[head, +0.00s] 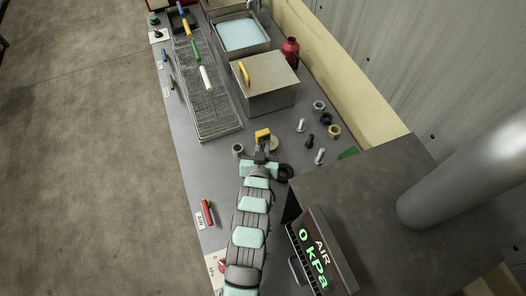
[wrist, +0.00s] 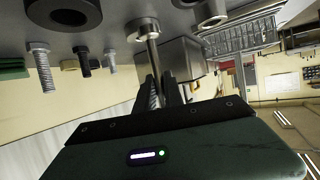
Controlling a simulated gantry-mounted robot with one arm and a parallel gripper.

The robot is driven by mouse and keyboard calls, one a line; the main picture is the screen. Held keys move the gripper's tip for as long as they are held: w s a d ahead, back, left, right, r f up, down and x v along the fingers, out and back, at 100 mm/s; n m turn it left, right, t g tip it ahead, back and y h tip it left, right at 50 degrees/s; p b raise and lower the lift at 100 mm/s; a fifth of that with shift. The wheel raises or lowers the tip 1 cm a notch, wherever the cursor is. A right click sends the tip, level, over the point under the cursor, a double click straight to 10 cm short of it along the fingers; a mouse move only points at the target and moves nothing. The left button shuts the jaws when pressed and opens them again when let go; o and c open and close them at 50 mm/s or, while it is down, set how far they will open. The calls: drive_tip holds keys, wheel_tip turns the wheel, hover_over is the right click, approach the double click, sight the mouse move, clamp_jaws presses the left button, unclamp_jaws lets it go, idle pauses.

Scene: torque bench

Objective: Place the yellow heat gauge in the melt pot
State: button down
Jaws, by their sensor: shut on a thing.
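The yellow heat gauge (head: 262,134) shows as a small yellow block at my gripper (head: 262,153) in the head view. My gripper (wrist: 153,92) is shut on it. In the wrist view a thin metal stem (wrist: 153,58) runs from between the fingers toward a round metal piece (wrist: 141,25) at the bench; I cannot tell if they touch. The yellow part is hidden there. A pale round piece (head: 273,143) lies just right of the gripper in the head view. I cannot tell for certain which vessel is the melt pot.
A metal box (head: 271,82) with a yellow handle stands beyond the gripper. A wire rack (head: 212,122) lies left of it, a blue-filled basin (head: 264,39) behind. A metal ring (head: 238,149), a black ring (head: 285,172) and several bolts and nuts surround the gripper.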

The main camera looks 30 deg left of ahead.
drive_tip(key=shift+f, duration=1.7)
drive_tip(key=shift+f, duration=0.2)
drive_tip(key=c, duration=1.5)
unclamp_jaws()
drive_tip(key=shift+o, duration=0.2)
drive_tip(key=shift+r, duration=0.1)
drive_tip(key=shift+s+r, duration=0.1)
drive_tip(key=shift+s, duration=0.05)
drive_tip(key=v, duration=1)
drive_tip(key=shift+s+d, duration=0.2)
drive_tip(key=shift+s, duration=0.15)
drive_tip(key=shift+o, duration=0.3)
drive_tip(key=shift+s+r, duration=0.2)
drive_tip(key=shift+r, duration=0.1)
drive_tip(key=shift+o, duration=1)
drive_tip(key=shift+s+d, duration=0.15)
